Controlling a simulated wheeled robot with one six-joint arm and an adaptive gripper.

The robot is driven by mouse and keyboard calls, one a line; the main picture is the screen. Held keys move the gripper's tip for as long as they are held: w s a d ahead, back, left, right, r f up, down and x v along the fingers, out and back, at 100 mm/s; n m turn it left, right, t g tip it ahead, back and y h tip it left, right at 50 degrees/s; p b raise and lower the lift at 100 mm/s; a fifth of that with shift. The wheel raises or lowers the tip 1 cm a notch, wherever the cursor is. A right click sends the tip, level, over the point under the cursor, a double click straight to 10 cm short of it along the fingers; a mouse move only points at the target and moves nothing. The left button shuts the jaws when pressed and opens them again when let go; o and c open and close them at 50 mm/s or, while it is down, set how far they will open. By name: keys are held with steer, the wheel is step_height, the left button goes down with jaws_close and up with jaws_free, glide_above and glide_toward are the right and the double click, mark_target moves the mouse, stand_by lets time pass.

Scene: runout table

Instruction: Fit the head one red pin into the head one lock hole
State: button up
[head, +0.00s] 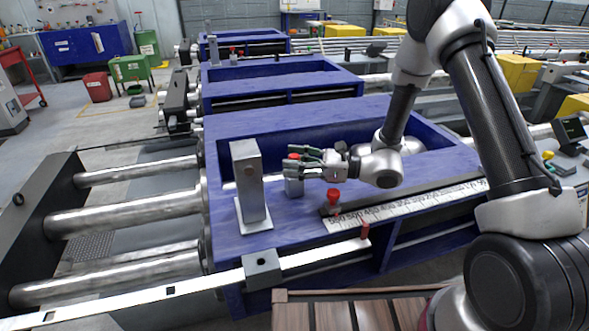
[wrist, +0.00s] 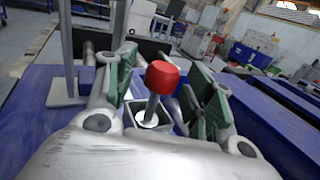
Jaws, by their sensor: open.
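A red-capped pin (wrist: 161,78) with a pale shank stands slightly tilted in the picture in a small grey square holder (wrist: 150,118). In the head view its red cap (head: 293,156) shows above the grey holder (head: 294,187) on the nearest blue head. My gripper (head: 310,164) is open, its green-padded fingers on either side of the pin. In the wrist view there is a gap between the pin and the finger pads (wrist: 165,92). A grey block with a dark round hole (head: 262,268) sits on the flat bar at the front; I cannot tell whether this is the lock hole.
A tall grey post (head: 248,180) stands left of the holder. A red knob (head: 333,195) stands by the ruler scale (head: 400,205), and a small red peg (head: 365,231) is at the flat bar (head: 325,255). More blue heads (head: 280,80) stand behind.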

steer(key=shift+a, duration=0.15)
steer(key=shift+c, duration=0.2)
jaws_close()
steer(key=shift+r, duration=0.1)
